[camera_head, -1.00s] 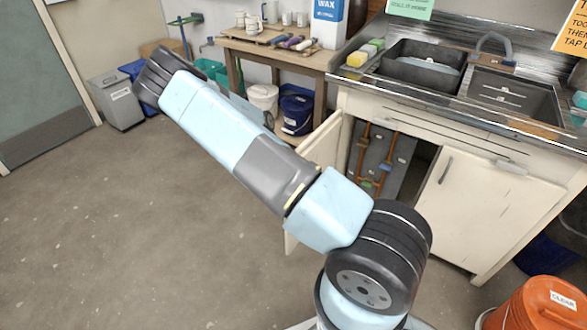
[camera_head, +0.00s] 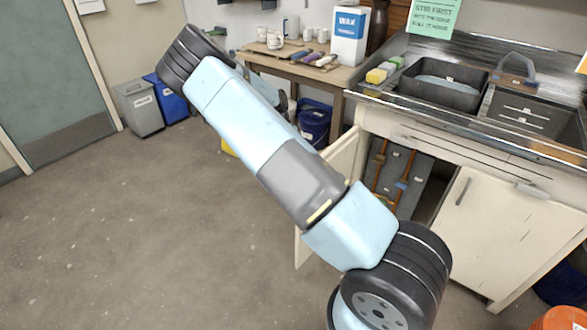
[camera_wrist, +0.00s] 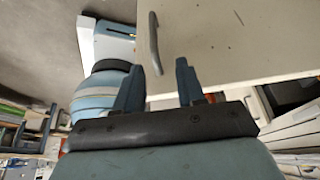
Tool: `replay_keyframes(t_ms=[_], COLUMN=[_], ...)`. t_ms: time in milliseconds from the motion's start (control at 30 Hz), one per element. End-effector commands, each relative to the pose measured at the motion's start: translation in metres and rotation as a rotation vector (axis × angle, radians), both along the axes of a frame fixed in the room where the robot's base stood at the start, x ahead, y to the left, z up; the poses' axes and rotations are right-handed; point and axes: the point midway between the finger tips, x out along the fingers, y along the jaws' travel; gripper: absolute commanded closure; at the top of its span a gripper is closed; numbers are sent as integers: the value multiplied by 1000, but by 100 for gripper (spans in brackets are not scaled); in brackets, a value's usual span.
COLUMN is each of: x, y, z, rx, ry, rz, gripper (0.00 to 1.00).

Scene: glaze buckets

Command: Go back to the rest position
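My arm (camera_head: 255,130) stretches from the lower right to the upper left of the head view, in front of the table and the open cupboard. My gripper (camera_wrist: 158,82) shows in the wrist view, with its two blue fingers spread apart and nothing between them. A pale panel with a grey bar handle (camera_wrist: 154,42) shows beyond the fingers; I cannot tell how far off it is. In the head view the gripper's fingers are hidden behind the arm.
The cupboard door (camera_head: 340,165) under the sink (camera_head: 435,90) stands open beside my arm. A wooden table (camera_head: 340,77) with mugs, a blue bucket (camera_head: 313,125) under it, and a grey bin (camera_head: 138,108) stand behind. An orange bucket (camera_head: 562,320) is at lower right. The left floor is clear.

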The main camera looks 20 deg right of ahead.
Motion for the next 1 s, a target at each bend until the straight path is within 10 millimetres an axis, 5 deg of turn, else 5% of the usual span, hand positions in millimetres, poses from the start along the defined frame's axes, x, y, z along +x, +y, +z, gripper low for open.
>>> replay_keyframes(t_ms=[667, 1000], x=[2, -25], y=[1, 3], z=[21, 86], rx=[31, 248], ry=[0, -21], rz=[22, 249], gripper=[61, 61])
